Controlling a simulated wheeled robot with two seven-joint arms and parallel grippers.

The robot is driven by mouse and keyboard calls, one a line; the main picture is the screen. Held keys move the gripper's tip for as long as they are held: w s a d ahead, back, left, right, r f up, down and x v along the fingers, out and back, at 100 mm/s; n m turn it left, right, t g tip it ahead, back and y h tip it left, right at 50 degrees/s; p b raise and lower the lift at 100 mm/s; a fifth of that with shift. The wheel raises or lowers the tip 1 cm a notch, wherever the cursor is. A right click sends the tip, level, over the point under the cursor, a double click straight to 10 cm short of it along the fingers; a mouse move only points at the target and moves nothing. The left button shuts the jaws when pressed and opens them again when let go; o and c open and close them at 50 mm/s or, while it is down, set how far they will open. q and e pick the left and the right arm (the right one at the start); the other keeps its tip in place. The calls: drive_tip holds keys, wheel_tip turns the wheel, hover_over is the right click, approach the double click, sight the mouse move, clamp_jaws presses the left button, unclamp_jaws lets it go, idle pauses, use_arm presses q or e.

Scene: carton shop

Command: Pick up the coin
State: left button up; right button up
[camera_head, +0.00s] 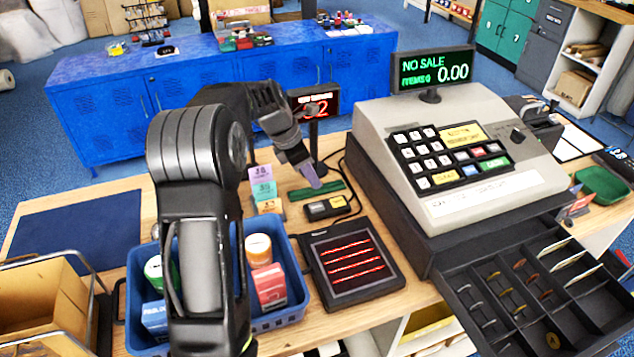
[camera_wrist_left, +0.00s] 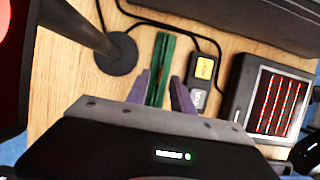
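My left gripper (camera_head: 317,185) reaches over the counter, pointing down beside a flat green strip (camera_head: 330,190). In the left wrist view my left gripper (camera_wrist_left: 161,92) has its purple-grey fingers apart, with the green strip (camera_wrist_left: 161,55) lying between and beyond them. Anything small between the fingertips is hidden or too small to tell. My right gripper is out of view.
The cash register (camera_head: 450,150) stands right of my left gripper. The display pole base (camera_wrist_left: 117,54) is close beside the fingers. A black and yellow device (camera_head: 327,208), a pad with red lines (camera_head: 350,262) and a blue basket (camera_head: 275,316) are nearby. A green tray (camera_head: 603,186) sits far right.

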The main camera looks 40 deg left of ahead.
use_arm(q)
drive_tip(key=shift+x, duration=0.75)
clamp_jaws()
idle(0.4)
